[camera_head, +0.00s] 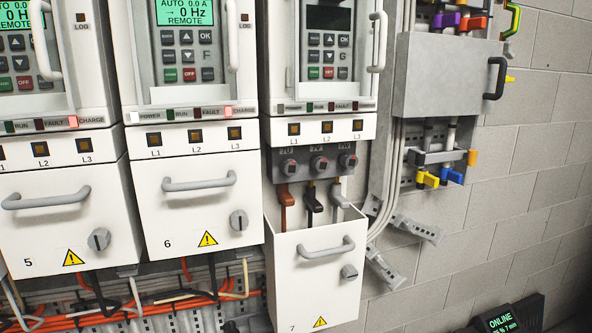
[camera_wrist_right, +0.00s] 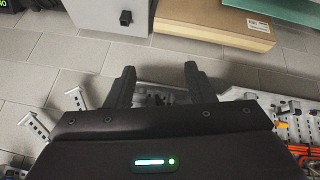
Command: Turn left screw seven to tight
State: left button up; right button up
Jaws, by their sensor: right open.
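Drive seven (camera_head: 325,85) is the rightmost drive, and its display is dark. Its white front cover (camera_head: 318,285), marked 7, is lowered, with the terminals bare above it. Three round grey screws sit in a dark terminal strip under L1, L2 and L3. The left screw (camera_head: 290,167) is above a brown lug (camera_head: 287,196); a black and a grey lug hang under the others. The screw's slot angle is too small to tell. My right gripper (camera_wrist_right: 159,84) shows only in the right wrist view, open, with no screw visible between its fingers. My left gripper is out of view.
Drives five (camera_head: 50,215) and six (camera_head: 195,205) are closed, with lit displays. A grey box (camera_head: 445,80) with a black handle is on the wall at right. Two grey slotted brackets (camera_head: 418,229) stick out below it. A black device (camera_head: 505,318) reads ONLINE at lower right.

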jog(key=w+a+r+n+t+y, duration=0.1)
jog(key=w+a+r+n+t, duration=0.1)
jog(key=w+a+r+n, duration=0.3)
jog(key=w+a+r+n+t+y, duration=0.1)
jog(key=w+a+r+n+t, duration=0.15)
jog(key=r, duration=0.45)
jog(key=n+t+y, duration=0.3)
jog(key=n+t, duration=0.3)
jog(key=n, duration=2.1)
send_near(290, 168)
jog(key=p+x, duration=0.1)
jog(key=x, duration=0.7)
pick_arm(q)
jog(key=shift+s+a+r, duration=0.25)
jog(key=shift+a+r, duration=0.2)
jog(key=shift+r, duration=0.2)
pick_arm(e)
jog(key=c, duration=1)
